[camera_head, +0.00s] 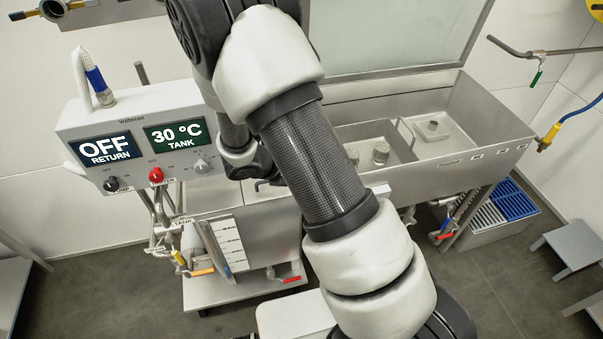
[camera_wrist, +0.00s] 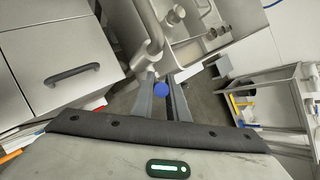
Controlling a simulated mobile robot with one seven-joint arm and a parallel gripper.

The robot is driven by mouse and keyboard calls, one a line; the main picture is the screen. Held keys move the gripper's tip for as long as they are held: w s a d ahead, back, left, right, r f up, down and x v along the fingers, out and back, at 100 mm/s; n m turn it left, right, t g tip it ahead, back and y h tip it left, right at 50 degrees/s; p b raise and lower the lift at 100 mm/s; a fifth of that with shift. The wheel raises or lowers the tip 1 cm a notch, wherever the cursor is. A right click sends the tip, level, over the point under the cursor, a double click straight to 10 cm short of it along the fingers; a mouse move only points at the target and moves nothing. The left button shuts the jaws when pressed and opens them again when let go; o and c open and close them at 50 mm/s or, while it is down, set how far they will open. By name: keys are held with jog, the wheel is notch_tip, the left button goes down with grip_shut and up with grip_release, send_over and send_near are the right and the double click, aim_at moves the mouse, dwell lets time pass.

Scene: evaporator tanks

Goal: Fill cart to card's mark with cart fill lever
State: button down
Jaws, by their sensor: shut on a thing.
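In the wrist view my gripper (camera_wrist: 161,98) has its fingers closed on a small round blue grip (camera_wrist: 161,89), below a bent metal pipe (camera_wrist: 150,45). I cannot tell for sure that this grip is the cart fill lever. In the head view my own arm hides the gripper and what it holds. A steel container with a white marked scale (camera_head: 228,248) stands low at left centre; it may be the cart. Its liquid level cannot be seen. An orange lever (camera_head: 203,271) and a red lever (camera_head: 292,280) show near it. No card is readable.
A control box (camera_head: 135,145) reads OFF RETURN and 30 °C TANK. A drawer cabinet (camera_wrist: 70,65) is at left in the wrist view.

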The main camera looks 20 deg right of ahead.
jog(key=d+y, duration=0.1)
jog(key=d+r+y+p, duration=0.1)
jog(key=shift+y, duration=0.3)
jog(key=shift+d+m+y, duration=0.3)
jog(key=shift+d+y, duration=0.1)
jog(key=shift+y, duration=0.1)
jog(key=c, duration=1.7)
grip_release()
jog(key=shift+a+r+p, duration=0.1)
jog(key=shift+r+p, duration=0.3)
jog(key=shift+r, duration=0.05)
jog(key=p+v, duration=0.3)
jog(key=v, duration=1.3)
jog(key=shift+s+r, duration=0.15)
jog(key=shift+r, duration=0.1)
